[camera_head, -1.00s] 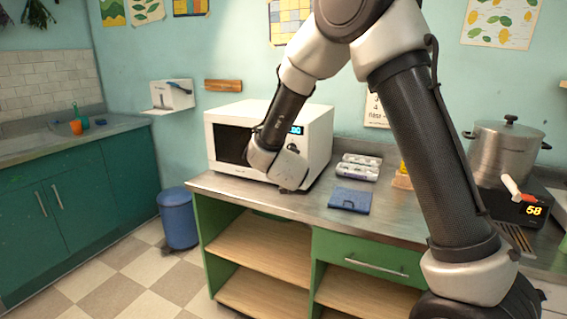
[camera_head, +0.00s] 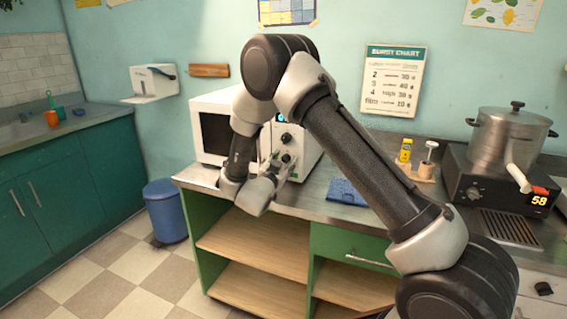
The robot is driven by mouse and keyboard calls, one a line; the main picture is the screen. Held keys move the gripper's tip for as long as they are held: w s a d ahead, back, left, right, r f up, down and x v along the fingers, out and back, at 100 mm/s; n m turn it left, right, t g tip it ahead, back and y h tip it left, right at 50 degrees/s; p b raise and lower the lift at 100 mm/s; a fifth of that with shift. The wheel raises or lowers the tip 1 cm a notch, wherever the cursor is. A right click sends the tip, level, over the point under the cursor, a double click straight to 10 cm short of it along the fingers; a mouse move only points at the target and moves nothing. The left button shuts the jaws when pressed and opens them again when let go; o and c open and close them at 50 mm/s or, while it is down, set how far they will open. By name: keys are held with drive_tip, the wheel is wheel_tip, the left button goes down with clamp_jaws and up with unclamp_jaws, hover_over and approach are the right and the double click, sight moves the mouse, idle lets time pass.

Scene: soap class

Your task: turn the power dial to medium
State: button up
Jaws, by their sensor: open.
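The white microwave (camera_head: 215,103) stands on the metal counter at centre left, with a dark door window on its left. Its right panel shows a small lit display, an upper dial (camera_head: 286,138) and a lower dial (camera_head: 287,157). Which of them is the power dial, and where the pointers stand, is too small to read. My gripper (camera_head: 281,170) is open in front of the panel, just below and close to the lower dial. I cannot tell whether it touches the dial. My arm hides part of the microwave's front.
A wall chart (camera_head: 393,80) headed "BURST CHART" hangs behind my arm. A blue pad (camera_head: 345,191) lies partly hidden beside my arm. A wooden holder (camera_head: 420,172) stands right of it. A steel pot (camera_head: 508,138) sits on a black hotplate reading 58 (camera_head: 480,188).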

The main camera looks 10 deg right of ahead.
drive_tip(key=shift+w+d, duration=0.1)
drive_tip(key=shift+w, duration=0.05)
drive_tip(key=c, duration=1)
drive_tip(key=shift+c, duration=0.2)
drive_tip(key=shift+n, duration=0.3)
drive_tip(key=n, duration=1.2)
drive_tip(key=shift+n+g, duration=0.3)
drive_tip(key=shift+g, duration=0.1)
